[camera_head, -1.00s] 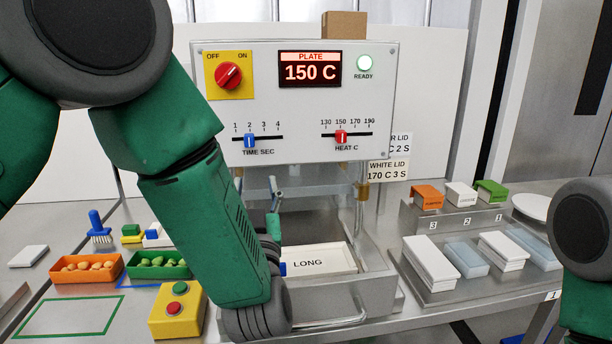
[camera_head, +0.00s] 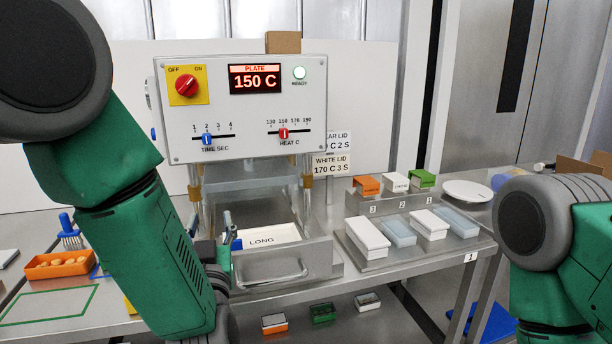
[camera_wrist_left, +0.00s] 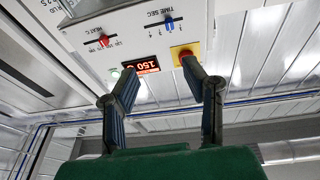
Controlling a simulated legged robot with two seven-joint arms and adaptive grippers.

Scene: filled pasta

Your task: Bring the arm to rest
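My left arm comes in from the left in the head view, and my left gripper (camera_head: 210,226) stands in front of the sealing machine (camera_head: 240,130), by the left side of its tray. In the left wrist view the two fingers of my left gripper (camera_wrist_left: 168,78) are apart with nothing between them. The machine's panel shows upside down behind them. My right arm shows at the right edge of the head view, but its gripper is out of view.
The white LONG tray (camera_head: 265,238) sits in the machine. The display (camera_head: 255,79) reads 150 C. An orange bin (camera_head: 60,266) is at left. Several small packs lie on the lower shelf.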

